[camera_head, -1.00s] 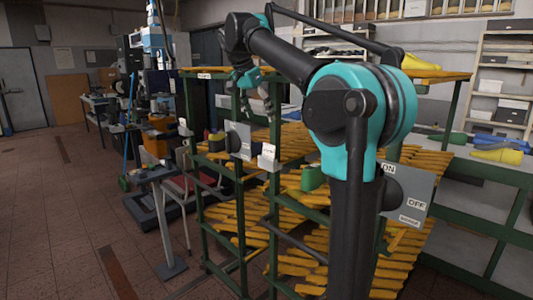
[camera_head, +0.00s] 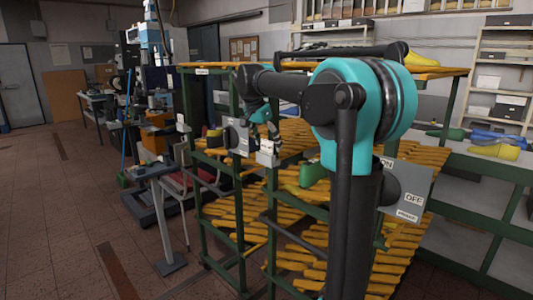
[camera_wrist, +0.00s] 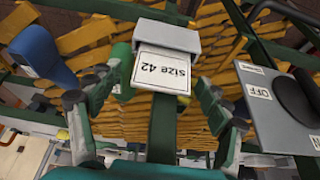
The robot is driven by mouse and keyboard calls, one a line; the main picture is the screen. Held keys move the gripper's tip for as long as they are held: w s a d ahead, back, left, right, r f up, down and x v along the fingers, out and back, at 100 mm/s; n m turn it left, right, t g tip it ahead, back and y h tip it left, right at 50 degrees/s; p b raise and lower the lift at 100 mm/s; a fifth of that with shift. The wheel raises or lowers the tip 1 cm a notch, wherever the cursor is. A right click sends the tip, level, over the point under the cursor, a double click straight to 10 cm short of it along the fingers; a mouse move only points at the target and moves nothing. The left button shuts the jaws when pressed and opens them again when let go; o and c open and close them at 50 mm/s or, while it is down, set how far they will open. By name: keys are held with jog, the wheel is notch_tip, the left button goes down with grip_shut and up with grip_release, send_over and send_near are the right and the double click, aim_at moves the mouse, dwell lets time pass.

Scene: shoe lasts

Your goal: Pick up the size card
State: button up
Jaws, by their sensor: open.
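The size card (camera_wrist: 163,71) is a white card printed "size 42", upside down in the wrist view. Its upper end sits in a grey holder (camera_wrist: 168,37) on the green rack. In the head view the card (camera_head: 266,156) is a small white patch at the rack's front. My gripper (camera_wrist: 150,88) is open and empty, with one finger on each side of the card in the wrist view. The fingers look apart from it. In the head view my gripper (camera_head: 264,128) is just above the card and partly blends with the rack behind.
A grey switch box (camera_head: 405,188) marked ON and OFF is mounted at the rack's right; it also shows in the wrist view (camera_wrist: 275,115). A green shoe last (camera_head: 313,174) lies near the card. A blue object (camera_wrist: 40,55) is at the wrist view's left. Open floor lies left.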

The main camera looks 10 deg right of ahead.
aim_at(268, 143)
jog(key=x, duration=0.3)
jog(key=shift+f, duration=0.15)
jog(key=c, duration=1.2)
jog(key=shift+c, duration=0.3)
